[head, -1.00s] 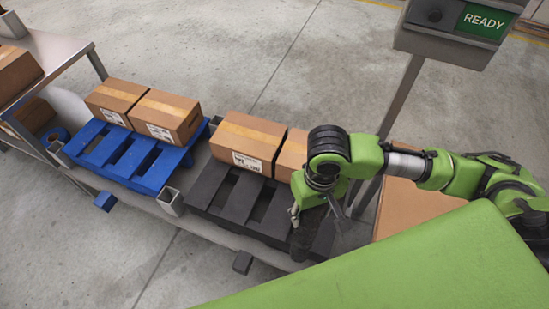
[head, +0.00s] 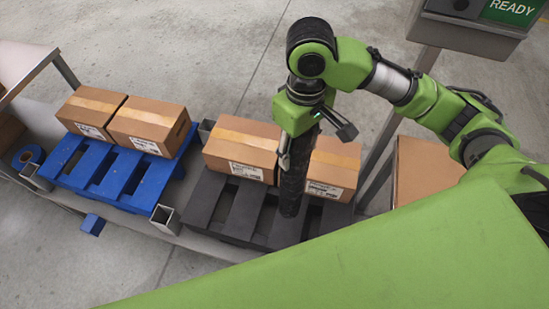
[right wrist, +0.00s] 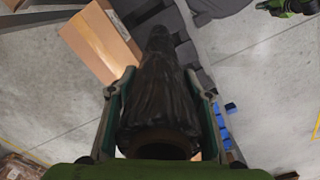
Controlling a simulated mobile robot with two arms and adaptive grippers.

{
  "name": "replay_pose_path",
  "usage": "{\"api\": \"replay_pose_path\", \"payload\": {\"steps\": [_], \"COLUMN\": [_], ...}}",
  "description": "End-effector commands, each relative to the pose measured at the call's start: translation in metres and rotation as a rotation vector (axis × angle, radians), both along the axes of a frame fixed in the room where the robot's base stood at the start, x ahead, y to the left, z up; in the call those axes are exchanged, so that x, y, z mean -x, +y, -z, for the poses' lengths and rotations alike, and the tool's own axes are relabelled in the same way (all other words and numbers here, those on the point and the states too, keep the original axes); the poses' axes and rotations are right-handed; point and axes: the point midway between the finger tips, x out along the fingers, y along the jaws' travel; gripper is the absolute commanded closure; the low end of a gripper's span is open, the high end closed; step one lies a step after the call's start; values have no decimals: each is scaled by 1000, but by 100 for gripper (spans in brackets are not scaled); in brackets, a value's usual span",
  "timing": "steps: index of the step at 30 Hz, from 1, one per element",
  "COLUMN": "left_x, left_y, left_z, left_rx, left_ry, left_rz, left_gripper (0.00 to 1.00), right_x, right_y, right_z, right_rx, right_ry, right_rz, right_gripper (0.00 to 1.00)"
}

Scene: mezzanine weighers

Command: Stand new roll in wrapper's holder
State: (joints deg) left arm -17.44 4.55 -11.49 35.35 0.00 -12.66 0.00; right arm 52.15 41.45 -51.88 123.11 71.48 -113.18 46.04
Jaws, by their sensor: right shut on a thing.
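A black roll (head: 291,185) is held upright over the dark grey pallet, in front of the boxes there. My right gripper (head: 297,150) is shut on its upper part. I cannot tell whether the roll's lower end touches the pallet. In the right wrist view the roll (right wrist: 160,92) lies between the two fingers (right wrist: 163,108), its wrinkled black film and brown core end showing. I cannot make out the wrapper's holder in these views. My left gripper is not in view.
Two cartons (head: 146,122) stand on a blue pallet (head: 112,182); others (head: 240,147) stand on the dark grey pallet (head: 240,213). A post carries a READY display (head: 512,10). Open concrete floor lies beyond.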

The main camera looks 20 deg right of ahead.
Motion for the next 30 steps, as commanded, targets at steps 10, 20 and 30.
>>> {"api": "replay_pose_path", "payload": {"steps": [10,20,30], "left_x": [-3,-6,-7], "left_y": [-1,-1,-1], "left_z": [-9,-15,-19], "left_rx": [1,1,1], "left_ry": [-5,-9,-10], "left_rz": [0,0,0], "left_gripper": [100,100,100], "right_x": [-65,-107,-121], "right_y": [9,14,16], "right_z": [25,72,93], "right_rx": [-3,-2,-1], "right_ry": [-3,-4,-3], "right_rz": [4,3,3], "right_gripper": [100,100,100]}}
